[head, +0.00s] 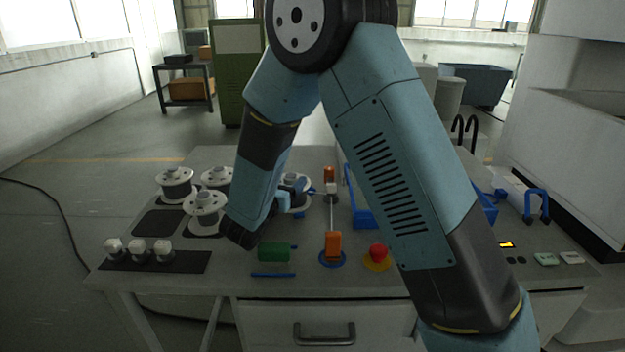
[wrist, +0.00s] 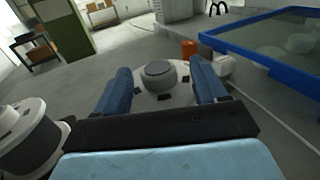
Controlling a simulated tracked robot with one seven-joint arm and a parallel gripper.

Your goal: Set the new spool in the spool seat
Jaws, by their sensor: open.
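A white-flanged spool (head: 294,181) with a grey hub stands on the bench just beyond my gripper (head: 297,194). In the wrist view the white flange and rounded grey hub (wrist: 160,74) sit between the two blue fingers of my gripper (wrist: 164,88). The fingers are apart, with gaps to the hub on both sides. My arm and gripper hide part of this spool and what is under it, so I cannot tell whether it is in a seat. More spools with dark windings, a rear left one (head: 175,184), a second (head: 216,176) and a front one (head: 205,209), stand to the left.
An orange-handled lever (head: 333,244), a green block (head: 273,251) and a red button (head: 377,251) stand along the front. White knobs (head: 138,249) sit on a dark mat at front left. A blue-framed tank (wrist: 262,45) lies right of my gripper. A dark mat (head: 158,222) is bare.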

